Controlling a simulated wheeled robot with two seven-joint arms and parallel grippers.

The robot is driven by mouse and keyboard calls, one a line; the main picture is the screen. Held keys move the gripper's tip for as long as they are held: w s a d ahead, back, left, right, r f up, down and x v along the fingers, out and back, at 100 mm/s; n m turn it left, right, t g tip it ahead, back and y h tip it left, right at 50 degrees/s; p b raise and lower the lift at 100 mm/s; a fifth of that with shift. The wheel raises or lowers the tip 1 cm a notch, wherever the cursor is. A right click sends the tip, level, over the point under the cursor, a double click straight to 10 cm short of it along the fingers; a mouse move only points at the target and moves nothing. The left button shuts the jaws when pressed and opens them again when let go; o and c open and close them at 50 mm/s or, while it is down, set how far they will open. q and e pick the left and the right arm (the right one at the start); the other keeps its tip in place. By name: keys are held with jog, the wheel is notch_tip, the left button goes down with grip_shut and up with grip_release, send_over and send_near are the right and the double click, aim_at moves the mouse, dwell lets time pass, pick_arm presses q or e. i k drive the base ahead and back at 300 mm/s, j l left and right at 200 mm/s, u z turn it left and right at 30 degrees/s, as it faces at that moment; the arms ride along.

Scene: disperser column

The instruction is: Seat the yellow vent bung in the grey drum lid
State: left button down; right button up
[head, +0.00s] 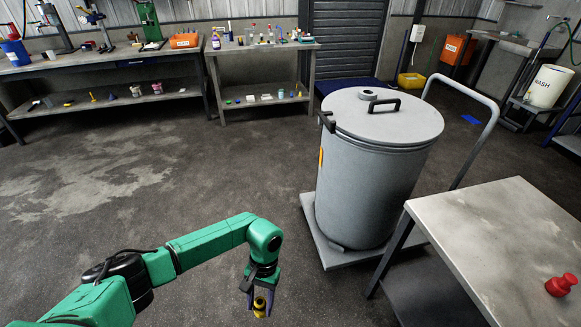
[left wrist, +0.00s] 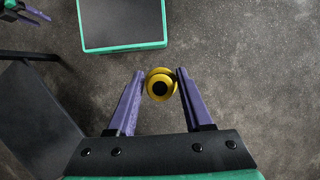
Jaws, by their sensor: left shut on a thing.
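My left gripper (head: 260,300) is shut on the yellow vent bung (head: 260,306), held above the floor left of the drum. In the left wrist view, the bung (left wrist: 159,84) sits between the purple fingertips, its dark round centre facing the camera. The grey drum lid (head: 350,112) lies on the grey drum (head: 365,190), up and right of the gripper. A raised round collar (head: 368,94) with a dark opening stands on the lid's far side, near a black handle (head: 384,103). My right gripper (left wrist: 30,15) shows partly in the left wrist view's top left corner.
The drum stands on a grey trolley (head: 325,240) with a curved push handle (head: 478,92). A grey table (head: 500,230) at right holds a red knobbed bung (head: 561,285). Benches with bottles and tools line the back. The floor (head: 150,180) at left is clear.

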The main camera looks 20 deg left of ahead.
aim_at(382, 115)
jog(key=i+j+u, duration=0.3)
jog(key=i+j, duration=0.15)
jog(key=i+j+u, duration=0.65)
jog(key=i, duration=0.35)
jog(key=i+u, duration=0.3)
jog(key=i, duration=0.2)
jog(key=i+z, duration=0.3)
jog(key=i, duration=0.2)
jog(key=i+j+z, duration=0.15)
jog(key=i+z, duration=0.15)
jog(key=i, duration=0.25)
jog(key=i+j+z, duration=0.25)
jog(key=i, duration=0.25)
jog(key=i+j+z, duration=0.3)
jog(key=i, duration=0.15)
jog(key=i+z, duration=0.15)
jog(key=z, duration=0.3)
jog(key=i+j+z, duration=0.1)
jog(key=z, duration=0.35)
jog(key=i+j+z, duration=0.15)
jog(key=z, duration=0.3)
jog(key=i+j+z, duration=0.2)
jog(key=z, duration=0.25)
jog(key=j+z, duration=0.25)
jog(key=z, duration=0.2)
jog(key=i+j+z, duration=0.1)
jog(key=j+z, duration=0.15)
jog(key=z, duration=0.2)
jog(key=j+z, duration=0.25)
jog(key=z, duration=0.15)
